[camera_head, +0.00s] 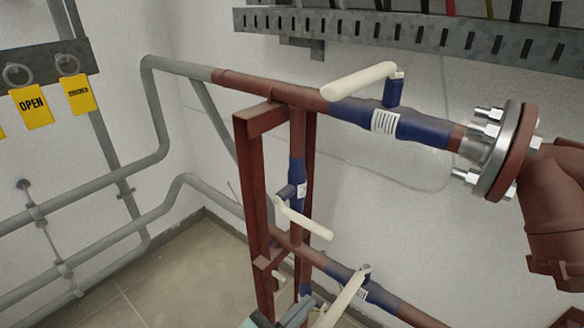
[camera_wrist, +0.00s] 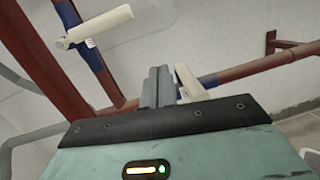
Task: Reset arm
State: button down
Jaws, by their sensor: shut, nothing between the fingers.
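My gripper (camera_wrist: 157,86) is shut and empty in the wrist view, its two dark fingers together. In the head view the gripper (camera_head: 296,312) shows only at the bottom edge, beside the lower valve's cream handle (camera_head: 345,298). That lower blue valve (camera_head: 365,288) sits on the lower red pipe. In the wrist view a cream handle (camera_wrist: 190,82) stands just right of my fingers; I cannot tell whether they touch. A middle valve with a cream handle (camera_head: 305,222) is on the upright pipe. The upper blue valve (camera_head: 400,124) has a cream handle (camera_head: 358,82).
A red steel frame (camera_head: 257,215) stands by the pipes. Grey pipes (camera_head: 95,237) run along the left wall. Yellow tags (camera_head: 31,106) hang at upper left, one reading OPEN. A large bolted flange (camera_head: 510,150) is at right. Bare floor (camera_head: 170,285) shows at lower left.

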jog(key=d+m+g, duration=0.1)
jog(key=g, duration=0.1)
jog(key=d+r+m+g, duration=0.1)
jog(key=d+m+g, duration=0.1)
jog(key=g, duration=0.1)
jog(key=d+r+m+g, duration=0.1)
jog(key=d+g, duration=0.1)
jog(key=shift+s+d+r+g, duration=0.1)
jog(key=shift+s+d+g, duration=0.1)
jog(key=shift+s+g, duration=0.1)
jog(key=s+d+r+m+g+y, duration=0.3)
jog(key=s+d+r+m+y, duration=0.15)
jog(key=r+m+y, duration=0.3)
jog(key=s+d+r+m+g+y, duration=0.3)
jog(key=s+r+m+g+y, duration=0.15)
jog(key=r+m+y, duration=0.35)
notch_tip(320, 180, up, 28)
jog(key=n+h+p, duration=0.1)
jog(key=p, duration=2.7)
jog(key=shift+a+r+t, duration=0.25)
jog(key=shift+t, duration=0.1)
